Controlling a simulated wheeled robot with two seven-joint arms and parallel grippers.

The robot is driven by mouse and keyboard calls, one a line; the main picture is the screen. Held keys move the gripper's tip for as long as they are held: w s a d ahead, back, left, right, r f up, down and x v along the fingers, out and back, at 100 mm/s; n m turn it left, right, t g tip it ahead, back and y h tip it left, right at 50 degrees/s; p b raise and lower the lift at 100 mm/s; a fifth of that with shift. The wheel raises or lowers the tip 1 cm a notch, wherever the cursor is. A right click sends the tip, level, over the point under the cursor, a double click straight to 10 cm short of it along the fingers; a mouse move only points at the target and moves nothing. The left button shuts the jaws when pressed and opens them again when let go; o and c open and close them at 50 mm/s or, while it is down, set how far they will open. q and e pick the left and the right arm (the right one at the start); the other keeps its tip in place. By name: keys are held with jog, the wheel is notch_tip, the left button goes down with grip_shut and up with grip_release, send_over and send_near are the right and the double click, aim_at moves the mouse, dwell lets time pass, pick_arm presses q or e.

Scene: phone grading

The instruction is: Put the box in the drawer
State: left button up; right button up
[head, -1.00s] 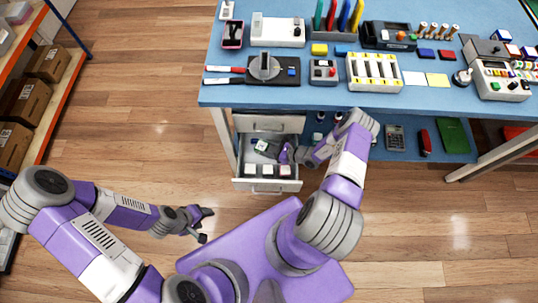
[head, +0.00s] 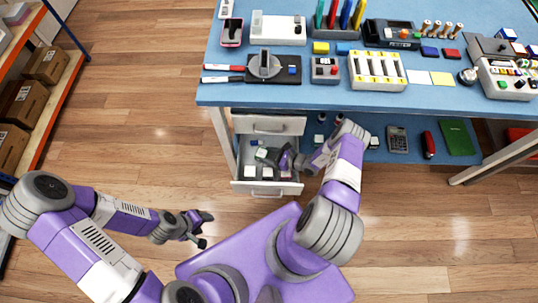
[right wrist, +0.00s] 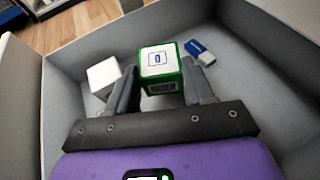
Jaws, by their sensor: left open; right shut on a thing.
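A small green box with a white top and a blue phone-like mark (right wrist: 159,58) is between the fingers of my right gripper (right wrist: 163,82), which is shut on it. In the head view the box (head: 261,153) is within the open lower drawer (head: 236,187) under the table. The wrist view shows the grey drawer walls (right wrist: 55,105) around it. I cannot tell whether the box touches the drawer floor. My left gripper (head: 207,229) is open and empty, above the floor left of the drawer.
A white block (right wrist: 103,76) and a blue-and-white box (right wrist: 200,52) lie in the drawer. Several small items line its front. A closed drawer (head: 268,124) sits above it. The blue table (head: 213,86) carries several devices. A shelf with cartons (head: 45,65) stands far left.

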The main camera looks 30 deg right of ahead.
jog(key=shift+f, duration=0.4)
jog(key=o, duration=1.1)
jog(key=shift+o, duration=0.2)
jog(key=shift+r, duration=0.15)
jog(key=shift+r, duration=0.25)
jog(key=p+v, duration=0.1)
jog(key=v, duration=0.4)
jog(key=p+v, duration=0.2)
jog(key=v, duration=0.4)
jog(key=shift+r, duration=0.3)
jog(key=shift+s+d+r, duration=0.15)
jog(key=shift+s+d, duration=0.15)
jog(key=shift+s, duration=0.15)
